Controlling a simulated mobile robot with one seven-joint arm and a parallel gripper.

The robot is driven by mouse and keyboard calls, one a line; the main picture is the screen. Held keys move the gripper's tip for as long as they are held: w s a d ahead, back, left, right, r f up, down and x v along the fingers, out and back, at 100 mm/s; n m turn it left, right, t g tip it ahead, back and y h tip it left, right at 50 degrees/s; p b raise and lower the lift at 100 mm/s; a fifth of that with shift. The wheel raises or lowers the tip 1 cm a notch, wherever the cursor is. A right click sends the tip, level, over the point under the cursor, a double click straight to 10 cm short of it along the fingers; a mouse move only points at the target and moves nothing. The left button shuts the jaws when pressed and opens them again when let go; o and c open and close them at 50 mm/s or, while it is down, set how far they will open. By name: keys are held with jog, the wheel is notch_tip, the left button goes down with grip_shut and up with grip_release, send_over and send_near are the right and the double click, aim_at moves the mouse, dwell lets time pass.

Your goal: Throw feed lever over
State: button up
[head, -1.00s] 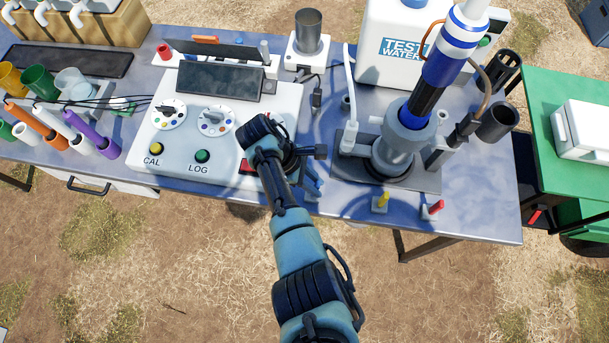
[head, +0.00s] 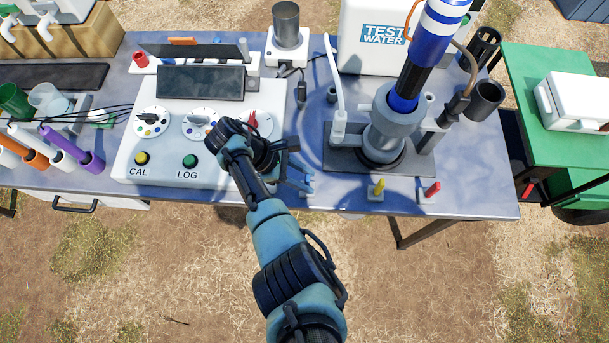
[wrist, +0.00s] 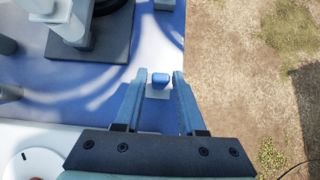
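My gripper (head: 304,183) reaches over the front edge of the bench, right of the white control panel. In the wrist view my gripper (wrist: 160,73) is open. A small blue lever (wrist: 160,79) on a white base shows in the gap between its fingertips, with a gap on both sides. In the head view my gripper mostly hides this lever. A yellow lever (head: 378,187) and a red lever (head: 431,188) stand on white bases farther right along the same edge. I see no label on any of them, so I cannot tell which is the feed lever.
The control panel (head: 128,150) with dials and CAL and LOG buttons lies left of my gripper. A grey pump stand (head: 385,135) holding a blue tube (head: 411,85) stands behind the levers. The bench front (head: 340,203) is bare around the levers.

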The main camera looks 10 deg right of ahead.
jog(key=shift+o, duration=0.8)
jog(key=v, duration=1.3)
